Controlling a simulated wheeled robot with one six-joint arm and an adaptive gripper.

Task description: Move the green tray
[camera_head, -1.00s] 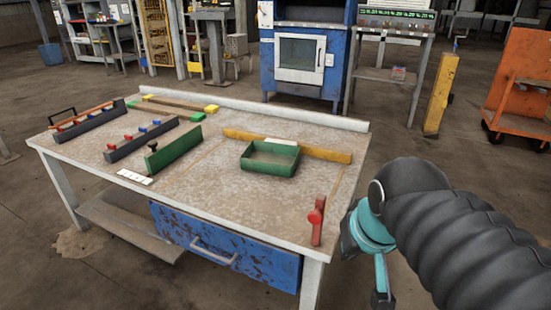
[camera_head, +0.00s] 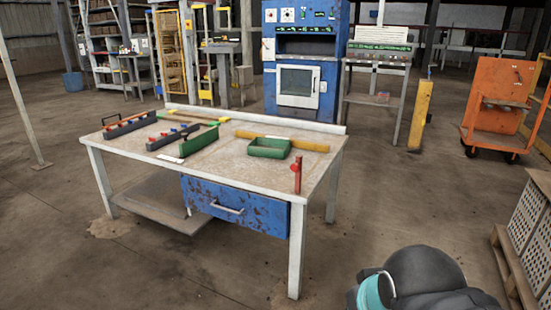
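The green tray (camera_head: 255,152) is a shallow open box on the right half of the workbench top (camera_head: 225,163). Its back long side is close to a yellow bar (camera_head: 300,145); whether they touch is unclear. A pale strip lies at its back edge. The tray looks empty. My arm shows only as a dark rounded part with a teal ring at the bottom right, well away from the bench. My gripper's fingers are out of the picture.
A green upright plate (camera_head: 205,140) and dark racks (camera_head: 130,125) are left of the tray. A perforated crate (camera_head: 527,240) stands at right. Floor before the bench is clear.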

